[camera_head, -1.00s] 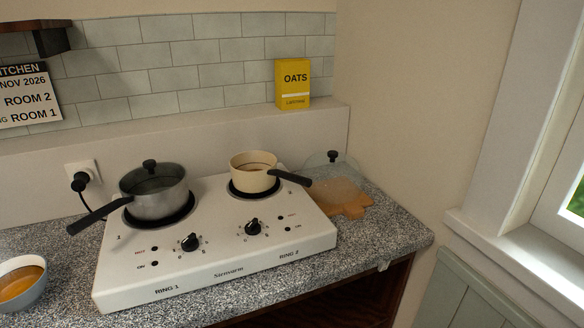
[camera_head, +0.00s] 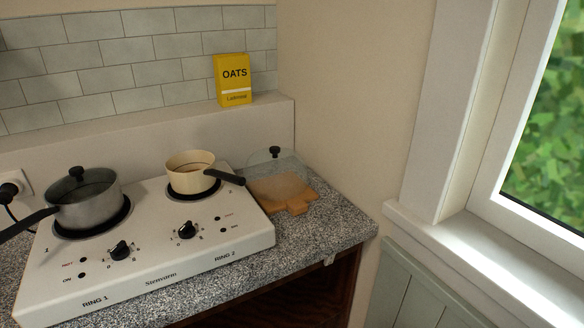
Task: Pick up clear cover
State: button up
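A clear cover (camera_head: 262,157), a see-through lid with a black knob (camera_head: 275,151), is at the back right of the counter, behind a wooden board (camera_head: 284,191). Its outline is faint, and I cannot tell whether it leans on the wall or lies flat. The grey pot (camera_head: 84,204) on the left ring also has a clear lid with a black knob (camera_head: 77,173). My gripper is not in view.
A white two-ring hob (camera_head: 150,262) fills most of the counter. A cream pan (camera_head: 190,172) on the right ring has its black handle (camera_head: 225,177) pointing toward the board. A yellow oats box (camera_head: 232,80) stands on the ledge. A window sill (camera_head: 450,262) is at right.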

aim_at(275, 173)
jog(key=u, duration=1.7)
jog(key=z, duration=1.7)
jog(key=i+j, duration=0.25)
jog(key=i, duration=0.25)
jog(key=i+j+u, duration=0.1)
jog(key=i+j, duration=0.15)
jog(key=i, duration=0.25)
